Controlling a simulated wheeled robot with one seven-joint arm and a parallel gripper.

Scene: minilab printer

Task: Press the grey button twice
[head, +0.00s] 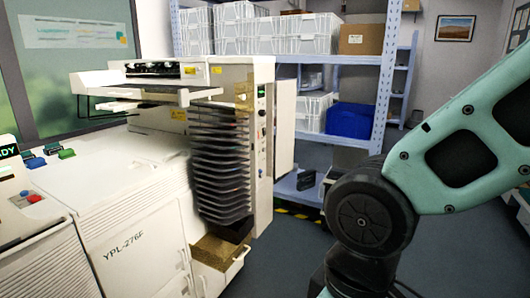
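A printer labelled YPL-276F (140,225) fills the left side of the head view. On its left top is a small control panel (18,203) with a red button (34,198) and a blue button (25,192). A display (9,151) reading "ADY" is cut off by the left edge. More small controls (262,105) sit on the narrow side of the tall unit. I cannot clearly make out a grey button. My arm is at the right, but my gripper is out of view.
A stack of dark trays (221,165) juts from the tall unit, above an open drawer (220,252). A shelf rack (381,85) with white crates (308,33) and a blue bin (349,121) stands behind. Some grey floor (290,255) is clear between printer and arm.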

